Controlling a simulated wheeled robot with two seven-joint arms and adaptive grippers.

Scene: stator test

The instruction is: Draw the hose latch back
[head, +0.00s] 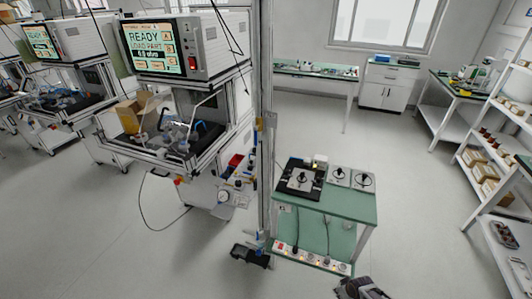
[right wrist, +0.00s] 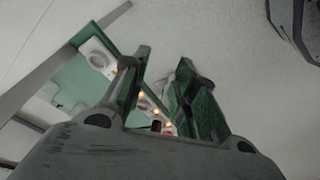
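I cannot make out the hose latch in either view. The nearest test station (head: 155,48) has a screen reading READY and LOAD PART. Below the screen, its bay holds a fixture (head: 176,135) with small blue and grey parts, too small to tell apart. My right gripper (head: 362,290) is at the bottom edge of the head view, in front of the green-topped cart and far from the station. In the right wrist view the right gripper (right wrist: 164,60) is open, with a clear gap between its green-lined fingers and nothing held. My left gripper is not in view.
A green-topped cart (head: 345,207) carries a black tray and round parts; a lit power strip (head: 310,259) is on its lower shelf. A grey post (head: 266,110) stands between station and cart. Shelves stand right.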

